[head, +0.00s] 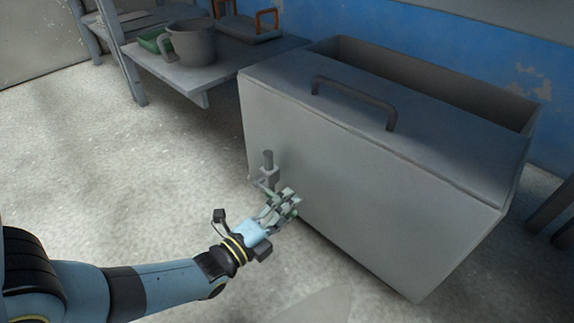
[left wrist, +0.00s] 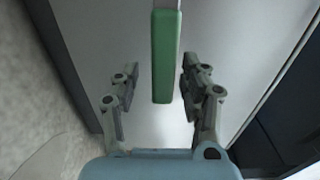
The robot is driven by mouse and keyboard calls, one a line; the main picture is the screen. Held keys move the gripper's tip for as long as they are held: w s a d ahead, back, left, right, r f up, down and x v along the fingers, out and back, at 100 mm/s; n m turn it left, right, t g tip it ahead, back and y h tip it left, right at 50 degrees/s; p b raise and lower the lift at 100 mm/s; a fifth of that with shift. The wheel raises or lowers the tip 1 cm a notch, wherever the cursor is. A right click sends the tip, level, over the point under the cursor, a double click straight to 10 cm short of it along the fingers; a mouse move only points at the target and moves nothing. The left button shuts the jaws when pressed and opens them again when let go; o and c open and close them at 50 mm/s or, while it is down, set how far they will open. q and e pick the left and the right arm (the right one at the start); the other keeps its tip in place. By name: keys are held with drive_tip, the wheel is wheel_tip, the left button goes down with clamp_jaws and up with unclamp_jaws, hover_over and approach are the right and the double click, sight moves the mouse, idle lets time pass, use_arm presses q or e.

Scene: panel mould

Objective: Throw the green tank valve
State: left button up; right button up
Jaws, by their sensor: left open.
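The green tank valve handle (left wrist: 166,60) runs down from the top of the left wrist view, in front of the grey tank wall. Its lower end lies between the spread fingers of my left gripper (left wrist: 158,95), with a gap on each side. In the head view the same gripper (head: 284,203) is at the lower front of the grey tank (head: 350,180). A bit of the green handle (head: 271,191) shows beside the fingers. The grey valve body (head: 268,168) with its upright stem is just above. My right gripper is not in view.
The tank has a lid with a dark handle (head: 353,100) and an open top at the back. The floor left of the tank is clear.

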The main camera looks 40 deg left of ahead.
use_arm(q)
drive_tip(key=s+a, duration=0.1)
drive_tip(key=s, duration=1.1)
drive_tip(key=shift+s, duration=0.1)
idle(0.4)
